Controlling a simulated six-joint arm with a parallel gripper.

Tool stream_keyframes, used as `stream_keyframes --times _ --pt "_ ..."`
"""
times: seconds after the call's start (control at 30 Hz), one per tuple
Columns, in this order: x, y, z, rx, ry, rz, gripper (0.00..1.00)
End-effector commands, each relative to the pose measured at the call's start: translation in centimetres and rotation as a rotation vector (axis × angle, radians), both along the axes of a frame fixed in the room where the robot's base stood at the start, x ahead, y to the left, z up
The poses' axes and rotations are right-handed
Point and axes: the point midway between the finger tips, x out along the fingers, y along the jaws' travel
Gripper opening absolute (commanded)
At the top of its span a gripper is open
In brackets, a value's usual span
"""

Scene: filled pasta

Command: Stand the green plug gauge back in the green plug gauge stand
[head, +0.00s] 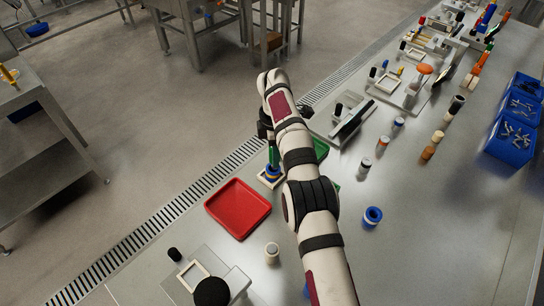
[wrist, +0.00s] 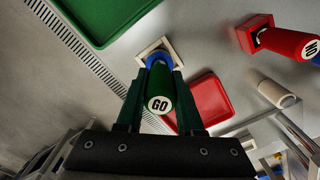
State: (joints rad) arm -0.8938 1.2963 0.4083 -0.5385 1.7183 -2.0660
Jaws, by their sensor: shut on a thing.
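The green plug gauge (wrist: 159,88), marked GO on its end, is between the fingers of my gripper (wrist: 157,100) in the wrist view. My gripper is shut on it. In the head view the green gauge (head: 273,156) shows under my wrist, upright or nearly so. Just below it is a small pale square base (wrist: 143,52) with a blue ring (wrist: 157,58); this base also shows in the head view (head: 262,180). The gauge's lower end is hidden by the ring and its own handle, so I cannot tell whether it is seated or just above.
A red tray (head: 238,208) lies close by, and a green tray (wrist: 98,18) lies on the other side. A red gauge marked NO (wrist: 287,42) is in a red holder. A blue ring piece (head: 372,216) and several small cylinders stand on the bench right of my arm.

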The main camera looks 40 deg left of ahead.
Motion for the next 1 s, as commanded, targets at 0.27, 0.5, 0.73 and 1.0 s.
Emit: stream_keyframes --times 0.27,0.5,0.73,1.0 --pt "4.7 -5.6 5.3 -0.004 -0.004 -0.278 0.0" --pt "9.5 -16.8 14.0 -0.007 -0.006 -0.774 0.0" --pt "10.1 -29.5 22.5 -0.005 -0.007 -1.322 0.0" --pt "7.7 -38.0 27.9 0.003 -0.004 -1.73 0.0"
